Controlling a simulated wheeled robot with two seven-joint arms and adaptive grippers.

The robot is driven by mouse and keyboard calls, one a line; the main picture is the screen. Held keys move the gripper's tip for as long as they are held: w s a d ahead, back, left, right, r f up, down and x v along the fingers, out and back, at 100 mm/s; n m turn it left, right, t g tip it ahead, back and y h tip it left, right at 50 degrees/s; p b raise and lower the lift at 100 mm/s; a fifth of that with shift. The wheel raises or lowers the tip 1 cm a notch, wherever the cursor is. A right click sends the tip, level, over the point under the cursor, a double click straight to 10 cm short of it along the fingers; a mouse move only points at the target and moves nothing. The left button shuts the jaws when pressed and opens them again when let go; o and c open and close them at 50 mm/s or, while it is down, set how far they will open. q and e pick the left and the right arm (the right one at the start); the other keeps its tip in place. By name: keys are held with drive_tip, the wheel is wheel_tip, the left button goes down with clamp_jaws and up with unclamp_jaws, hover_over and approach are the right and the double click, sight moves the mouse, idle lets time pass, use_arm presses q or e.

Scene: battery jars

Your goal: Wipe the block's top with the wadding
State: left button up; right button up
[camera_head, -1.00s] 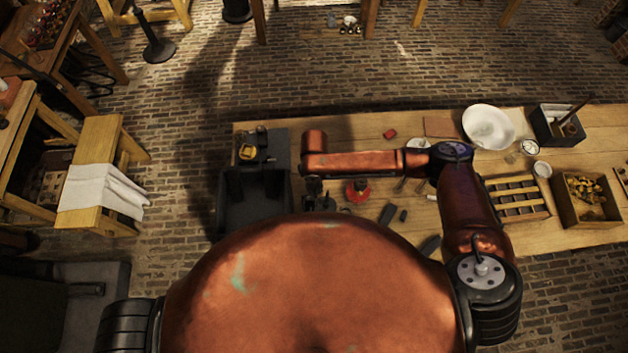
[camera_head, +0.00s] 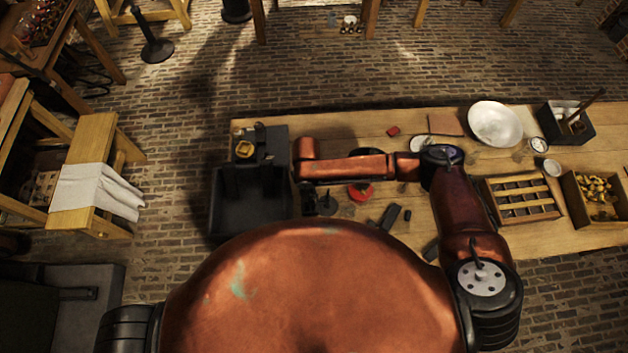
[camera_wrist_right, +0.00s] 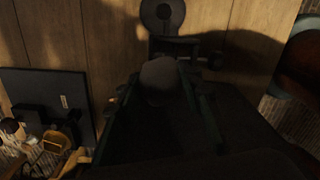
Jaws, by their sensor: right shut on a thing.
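The gripper and wadding are mostly hidden there under the arm. No block can be told for certain; a dark blocky shape (camera_head: 243,178) stands at the black tray (camera_head: 222,222). My left gripper is not in view.
A yellow piece (camera_head: 245,149) sits on the dark fixture. A red round object (camera_head: 361,192) and small dark pieces (camera_head: 389,215) lie near my forearm. A white bowl (camera_head: 495,124), slotted wooden rack (camera_head: 522,198) and wooden box (camera_head: 596,199) stand to the right.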

drive_tip(key=shift+a+b, duration=0.4)
drive_tip(key=shift+a, duration=0.6)
drive_tip(key=shift+f+b, duration=0.15)
drive_tip(key=shift+b, duration=0.3)
drive_tip(key=shift+d+r+p, duration=0.35)
drive_tip(key=shift+d+p, duration=0.05)
drive_tip(key=shift+d+f+p, duration=0.15)
drive_tip(key=shift+d+p, duration=0.75)
drive_tip(key=shift+d, duration=0.65)
drive_tip(key=shift+d+r+p, duration=0.15)
drive_tip(key=shift+r+p, duration=0.05)
drive_tip(key=shift+p, duration=0.2)
drive_tip(key=shift+r+p, duration=0.4)
drive_tip(key=shift+r, duration=0.4)
drive_tip(key=shift+r+p, duration=2.25)
drive_tip(key=shift+r, duration=0.7)
